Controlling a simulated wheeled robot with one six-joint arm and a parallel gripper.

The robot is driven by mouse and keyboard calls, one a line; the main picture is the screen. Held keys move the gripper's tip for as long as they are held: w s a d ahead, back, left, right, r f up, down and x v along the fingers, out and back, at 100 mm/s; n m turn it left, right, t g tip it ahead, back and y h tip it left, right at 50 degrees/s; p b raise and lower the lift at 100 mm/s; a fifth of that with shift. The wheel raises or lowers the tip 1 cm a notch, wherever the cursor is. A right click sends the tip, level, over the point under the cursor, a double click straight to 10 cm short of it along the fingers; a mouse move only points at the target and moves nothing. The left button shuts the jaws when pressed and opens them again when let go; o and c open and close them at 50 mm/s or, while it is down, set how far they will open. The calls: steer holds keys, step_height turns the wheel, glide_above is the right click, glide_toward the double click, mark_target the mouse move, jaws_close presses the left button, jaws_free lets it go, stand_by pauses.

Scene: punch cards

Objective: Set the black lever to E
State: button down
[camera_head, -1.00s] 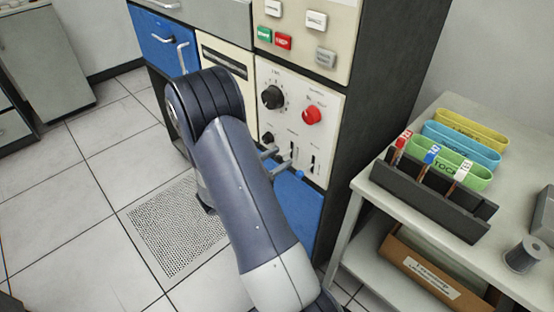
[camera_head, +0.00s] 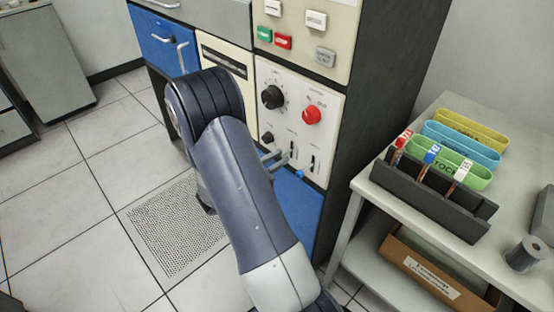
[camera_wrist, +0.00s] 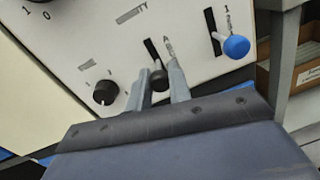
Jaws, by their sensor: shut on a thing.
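The black lever (camera_wrist: 159,78) shows in the wrist view as a dark round knob between the two fingers of my gripper (camera_wrist: 161,80). The fingers are closed on it from both sides. Its slot (camera_wrist: 151,50) runs above the knob in the picture, with small letters beside it; an A is legible near the upper part, and I cannot make out an E. The knob is at the lower part of the visible slot. In the head view my gripper (camera_head: 278,157) is at the lower part of the cream panel (camera_head: 328,130), and the black lever is not clearly visible.
A blue-knobbed lever (camera_wrist: 236,46) stands right of my gripper. A small black dial (camera_wrist: 106,92) is to its left. The panel also has a large black knob (camera_head: 272,97) and a red knob (camera_head: 312,115). A table with a dark card rack (camera_head: 432,203) stands to the right.

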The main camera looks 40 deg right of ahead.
steer(key=f+b, duration=0.2)
steer(key=f, duration=0.1)
steer(key=f+b, duration=0.1)
steer(key=shift+d+f, duration=0.15)
steer(key=shift+d, duration=0.15)
steer(key=shift+d+f+b, duration=0.25)
steer(key=shift+f+b, duration=0.1)
steer(key=shift+b, duration=0.05)
steer(key=c, duration=1.3)
jaws_free()
steer(key=shift+r, duration=0.15)
steer(key=shift+a, duration=0.15)
steer(key=a+p, duration=0.1)
steer(key=a, duration=0.9)
steer(key=shift+a, duration=0.25)
